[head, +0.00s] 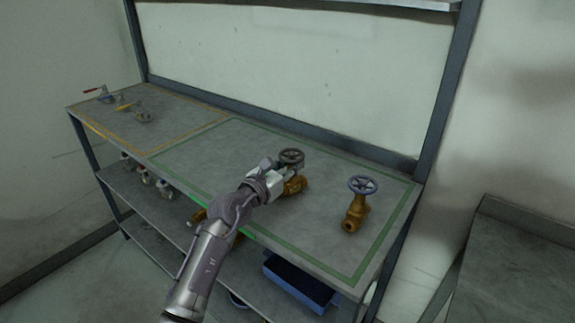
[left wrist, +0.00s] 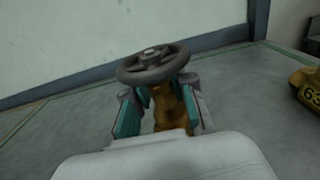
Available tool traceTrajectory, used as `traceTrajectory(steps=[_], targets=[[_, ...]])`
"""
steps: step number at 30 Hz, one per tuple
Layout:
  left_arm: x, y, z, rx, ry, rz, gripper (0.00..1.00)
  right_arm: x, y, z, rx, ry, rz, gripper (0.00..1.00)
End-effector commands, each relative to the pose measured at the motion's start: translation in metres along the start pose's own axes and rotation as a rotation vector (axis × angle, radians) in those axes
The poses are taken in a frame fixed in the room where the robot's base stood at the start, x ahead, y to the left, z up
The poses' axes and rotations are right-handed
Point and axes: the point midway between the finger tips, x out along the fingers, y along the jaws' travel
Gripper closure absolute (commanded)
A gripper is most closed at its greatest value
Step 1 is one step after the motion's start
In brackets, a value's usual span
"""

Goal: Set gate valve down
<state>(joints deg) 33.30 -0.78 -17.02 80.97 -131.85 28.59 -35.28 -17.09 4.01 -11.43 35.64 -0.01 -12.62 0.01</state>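The gate valve has a dark handwheel (head: 291,156) on top and a brass body (head: 296,186). It is over the green-outlined part of the workbench (head: 225,160), and I cannot tell whether its base touches the surface. My left gripper (head: 279,174) is shut around its brass neck, below the handwheel. In the left wrist view the teal-padded fingers (left wrist: 160,108) stand on both sides of the brass neck, with the handwheel (left wrist: 152,66) above them. The valve looks roughly upright. Its lower body is hidden by the gripper. My right gripper is not in view.
A second brass valve with a blue-grey handwheel (head: 362,185) stands to the right in the green outline. Small valves (head: 143,116) lie in the yellow-outlined area at left. A blue bin (head: 300,283) is on the lower shelf. Bench surface between the two outlined groups is clear.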

Motion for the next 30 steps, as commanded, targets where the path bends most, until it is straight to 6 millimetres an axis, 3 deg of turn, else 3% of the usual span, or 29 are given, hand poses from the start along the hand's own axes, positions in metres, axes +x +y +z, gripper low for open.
traceTrajectory(steps=[1, 4, 16, 20, 30], targets=[[0.0, -0.001, -0.001, -0.002, 0.002, -0.003, 0.67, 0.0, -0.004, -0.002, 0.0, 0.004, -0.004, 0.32], [0.0, -0.001, -0.001, -0.002, 0.002, -0.003, 0.51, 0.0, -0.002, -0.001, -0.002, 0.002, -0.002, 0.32], [-0.006, 0.0, 0.0, -0.001, 0.001, -0.002, 0.51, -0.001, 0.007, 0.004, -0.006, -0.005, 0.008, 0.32], [-0.024, 0.0, -0.001, -0.001, 0.001, 0.0, 0.51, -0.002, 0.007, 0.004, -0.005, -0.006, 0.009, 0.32], [-0.093, -0.001, -0.001, 0.001, 0.002, -0.002, 0.51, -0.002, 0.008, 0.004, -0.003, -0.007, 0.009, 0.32]])
